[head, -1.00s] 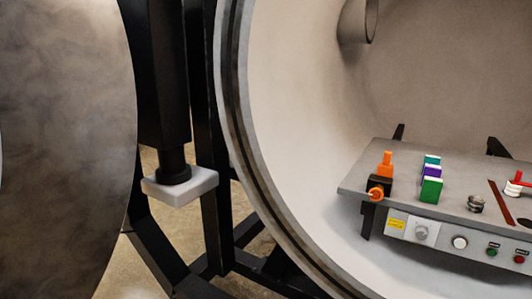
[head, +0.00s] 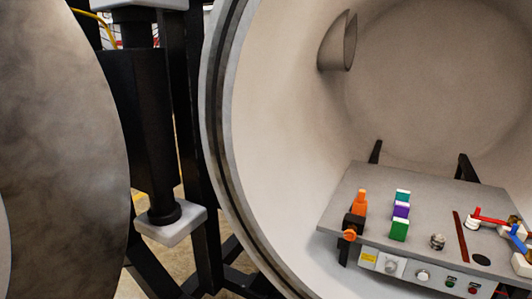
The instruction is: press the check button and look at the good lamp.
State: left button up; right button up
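A bench (head: 345,195) stands inside the round chamber at the right, with a control panel along its front edge. On the panel a pale round button (head: 423,275) sits right of a grey knob (head: 390,265); its label is too small to read, so I cannot confirm it is the check button. A green lamp (head: 450,281) and a red lamp (head: 474,288) are further right, under small dark labels that I cannot read. I cannot tell whether either lamp is lit. Neither of my grippers is in view.
On the bench are an orange and black device (head: 356,212), green, purple and teal blocks (head: 399,229), a small metal part (head: 437,241), a brown strip (head: 460,237) and a red, blue and white jointed piece (head: 490,218). The chamber rim (head: 213,110) and open door (head: 60,150) are left.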

aim_at(421, 276)
jog(key=z, duration=1.25)
